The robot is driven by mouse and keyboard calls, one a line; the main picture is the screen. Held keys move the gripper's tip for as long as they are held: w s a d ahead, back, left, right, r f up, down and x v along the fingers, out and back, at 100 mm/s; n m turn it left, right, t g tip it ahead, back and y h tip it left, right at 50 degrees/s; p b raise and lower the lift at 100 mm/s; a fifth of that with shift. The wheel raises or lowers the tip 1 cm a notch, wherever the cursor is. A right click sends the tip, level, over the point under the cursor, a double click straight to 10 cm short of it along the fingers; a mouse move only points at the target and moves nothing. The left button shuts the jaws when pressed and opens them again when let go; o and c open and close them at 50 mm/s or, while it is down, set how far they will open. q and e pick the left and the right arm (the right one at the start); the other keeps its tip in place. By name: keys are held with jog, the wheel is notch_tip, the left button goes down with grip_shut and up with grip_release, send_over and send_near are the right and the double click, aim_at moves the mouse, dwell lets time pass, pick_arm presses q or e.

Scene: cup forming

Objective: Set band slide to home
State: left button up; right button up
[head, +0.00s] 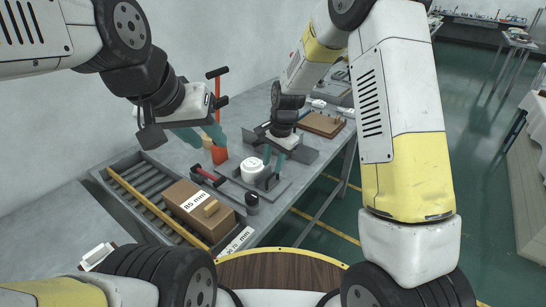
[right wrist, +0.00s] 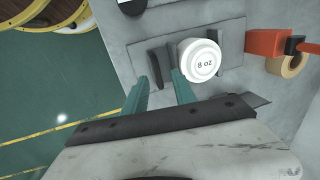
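A white lidded cup marked 8 oz (right wrist: 199,62) stands upright in a grey fixture (right wrist: 229,62), between dark upright blocks. It also shows in the head view (head: 252,169). No label names the band slide; a dark upright block (right wrist: 160,66) left of the cup in the right wrist view may be it. My right gripper (head: 273,158) points down beside the cup. Its teal fingers (right wrist: 161,78) are apart, one on each side of that block; contact cannot be told. My left gripper (head: 200,137) has its teal fingers apart over an orange-red block (head: 218,154), away from the cup.
A tan ring (right wrist: 292,65) is beside the orange-red block. A grey tray (head: 102,183) holds a brown box marked 85 mm (head: 195,208) and a yellow bar (head: 143,200). A small dark cylinder (head: 252,202) stands near the fixture. A wooden board (head: 322,124) lies further back.

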jog(key=shift+s+d+r, duration=0.1)
jog(key=shift+d+r, duration=0.05)
jog(key=shift+r, duration=0.8)
jog(key=shift+s+d+r, duration=0.1)
jog(key=shift+d+r, duration=0.05)
jog(key=shift+r, duration=0.8)
jog(key=s+d+r+n+t, duration=0.1)
jog(key=s+d+r+n, duration=0.1)
jog(key=s+d+r, duration=0.45)
jog(key=s+d+r+n+t, duration=0.1)
jog(key=s+d+r, duration=0.15)
jog(key=r, duration=0.65)
jog(key=s+d+r+n+t, duration=0.1)
jog(key=s+d+r+n, duration=0.1)
jog(key=s, duration=0.5)
jog(key=s+d+r+n+t, duration=0.2)
jog(key=s+d, duration=0.3)
jog(key=s, duration=0.3)
jog(key=shift+s+d+r, duration=0.15)
jog(key=shift+d+r, duration=0.1)
jog(key=shift+r, duration=0.45)
